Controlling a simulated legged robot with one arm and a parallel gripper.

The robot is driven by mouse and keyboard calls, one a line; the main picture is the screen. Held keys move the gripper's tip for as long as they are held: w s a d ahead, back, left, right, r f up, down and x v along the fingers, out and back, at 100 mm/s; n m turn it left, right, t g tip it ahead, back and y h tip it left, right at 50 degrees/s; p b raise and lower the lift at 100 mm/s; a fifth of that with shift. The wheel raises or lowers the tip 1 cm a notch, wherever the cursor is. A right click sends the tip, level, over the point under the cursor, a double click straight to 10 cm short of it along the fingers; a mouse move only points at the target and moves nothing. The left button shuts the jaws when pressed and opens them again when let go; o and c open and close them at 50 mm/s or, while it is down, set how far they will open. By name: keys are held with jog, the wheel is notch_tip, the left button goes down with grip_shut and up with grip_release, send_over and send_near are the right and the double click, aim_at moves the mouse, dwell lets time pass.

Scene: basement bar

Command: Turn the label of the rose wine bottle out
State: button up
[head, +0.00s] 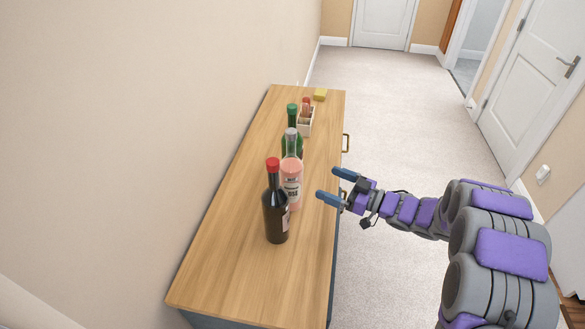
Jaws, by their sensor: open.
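The rose wine bottle (290,174) is clear glass with pink contents and a grey top. It stands upright on the wooden top of a cabinet (222,262). A pale label shows on the side facing me. A dark bottle with a red cap (274,207) stands in front of it and covers part of its left side. A green bottle (292,118) stands close behind it. My gripper (332,184) is open and empty. It is to the right of the rose bottle, near the cabinet's right edge, with its fingers pointing left, apart from the bottle.
A wall (140,120) runs along the left side. The near part of the top is bare. Open carpet (400,110) lies to the right.

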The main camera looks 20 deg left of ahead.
aim_at(302, 171)
jog(key=a, duration=0.4)
jog(key=w+a, duration=0.1)
jog(key=a, duration=0.6)
jog(key=shift+w+a+r, duration=0.1)
jog(key=shift+w+a, duration=0.05)
jog(key=shift+a, duration=0.2)
jog(key=shift+w+a+p, duration=0.15)
jog(key=shift+a+p, duration=0.45)
jog(key=shift+a, duration=0.4)
jog(key=c, duration=0.9)
jog(key=shift+o, duration=0.2)
jog(key=shift+w+g+p, duration=0.1)
jog(key=shift+g+p, duration=0.2)
jog(key=shift+p, duration=0.5)
jog(key=shift+n+g+p, duration=1)
jog(key=shift+g+p, duration=0.2)
jog(key=shift+p, duration=0.7)
jog(key=shift+g+p, duration=0.3)
jog(key=shift+p, duration=0.05)
